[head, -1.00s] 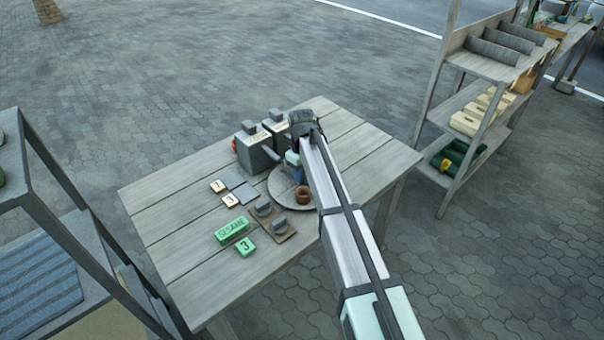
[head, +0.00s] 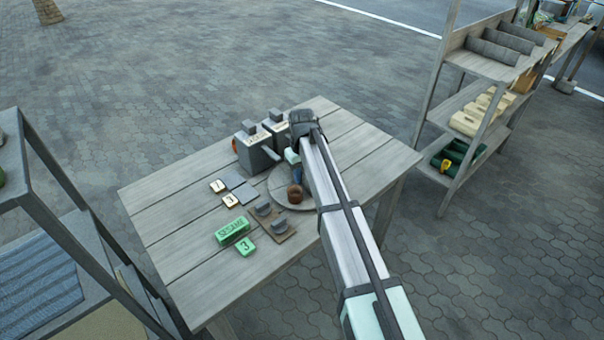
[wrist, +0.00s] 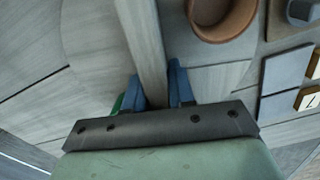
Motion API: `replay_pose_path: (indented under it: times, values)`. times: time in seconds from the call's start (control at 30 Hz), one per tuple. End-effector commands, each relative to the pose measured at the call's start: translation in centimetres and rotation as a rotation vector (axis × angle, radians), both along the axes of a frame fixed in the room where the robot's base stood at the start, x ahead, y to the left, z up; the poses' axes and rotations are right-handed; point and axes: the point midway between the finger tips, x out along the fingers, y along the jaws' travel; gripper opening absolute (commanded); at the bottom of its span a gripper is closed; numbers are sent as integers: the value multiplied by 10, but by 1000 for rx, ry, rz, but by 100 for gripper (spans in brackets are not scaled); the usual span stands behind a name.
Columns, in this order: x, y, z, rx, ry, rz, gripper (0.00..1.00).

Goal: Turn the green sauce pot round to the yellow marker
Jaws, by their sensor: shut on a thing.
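A round wooden turntable (head: 280,200) sits on the table, partly hidden by my arm. My gripper (wrist: 157,92) is shut on a grey wooden bar (wrist: 142,40), which runs up between its blue fingers in the wrist view. In the head view my gripper (head: 295,168) is over the turntable. A brown round pot (head: 295,194) stands on the turntable; it also shows in the wrist view (wrist: 222,28), open-topped, beside the bar. A small green patch (wrist: 119,103) shows behind the left finger; I cannot tell if it is the green sauce pot. I cannot make out the yellow marker.
Two grey lidded boxes (head: 250,155) stand behind the turntable. Numbered tiles (head: 230,200), a green SESAME block (head: 232,231), a green 3 tile (head: 245,246) and grey knobs on a brown board (head: 280,232) lie at left and front. The table's front left is clear.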

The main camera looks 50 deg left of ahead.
Motion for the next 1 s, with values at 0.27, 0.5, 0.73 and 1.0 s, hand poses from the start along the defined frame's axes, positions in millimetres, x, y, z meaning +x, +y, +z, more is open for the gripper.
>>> replay_pose_path:
  times: [0.27, 0.5, 0.73, 1.0]
  values:
    - [0, 0, 0, -1, 0, -139, 0]
    - [0, 0, 0, -1, 0, -259, 0]
    - [1, 0, 0, -1, 0, -373, 0]
    - [1, 0, 0, -1, 0, -508, 0]
